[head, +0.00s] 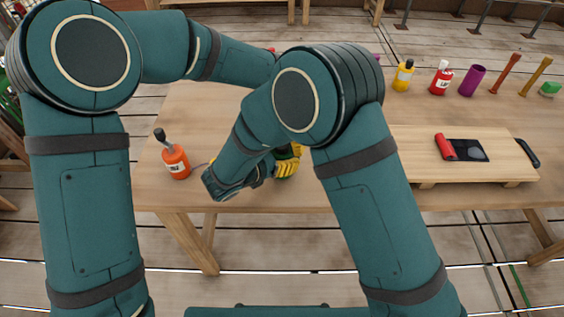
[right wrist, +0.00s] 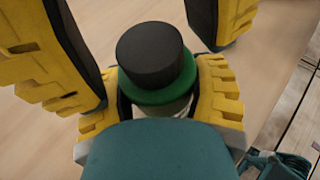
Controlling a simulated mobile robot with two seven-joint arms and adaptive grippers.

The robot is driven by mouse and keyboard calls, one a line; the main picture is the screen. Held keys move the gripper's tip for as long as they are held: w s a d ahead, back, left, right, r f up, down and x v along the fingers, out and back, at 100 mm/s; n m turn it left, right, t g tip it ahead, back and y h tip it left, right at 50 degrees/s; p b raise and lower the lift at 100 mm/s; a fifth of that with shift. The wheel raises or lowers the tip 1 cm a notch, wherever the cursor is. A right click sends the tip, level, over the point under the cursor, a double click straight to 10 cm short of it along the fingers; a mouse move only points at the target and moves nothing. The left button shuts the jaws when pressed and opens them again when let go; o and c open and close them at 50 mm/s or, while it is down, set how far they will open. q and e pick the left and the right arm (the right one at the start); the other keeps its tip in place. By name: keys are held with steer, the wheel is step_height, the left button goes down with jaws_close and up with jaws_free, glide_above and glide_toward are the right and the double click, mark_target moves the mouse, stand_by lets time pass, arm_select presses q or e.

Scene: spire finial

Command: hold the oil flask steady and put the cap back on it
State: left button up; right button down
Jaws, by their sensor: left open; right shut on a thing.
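The oil flask (right wrist: 190,80) is green with a pale patch below its shoulder. Its black cap (right wrist: 150,52) sits on top and looks straight. My right gripper (right wrist: 165,105) is shut around the flask's body, with a yellow pad on each side. In the head view only a bit of green flask (head: 284,153) shows beside the yellow fingers. My left gripper (right wrist: 150,35) is open, its two dark and yellow fingers apart on either side of the cap and clear of it. In the head view my right arm hides most of it. The flask's base is hidden.
An orange bottle (head: 176,162) stands to the left on the wooden bench (head: 300,195). A board (head: 415,155) with a red roll (head: 445,147) and a dark plate (head: 469,150) lies to the right. Yellow (head: 403,77) and red (head: 440,80) bottles and a purple cup (head: 472,81) stand behind.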

arm_select(q)
jaws_close()
stand_by(0.3)
jaws_free()
step_height(320, 180, up, 12)
steer(key=shift+r, duration=0.1)
stand_by(0.5)
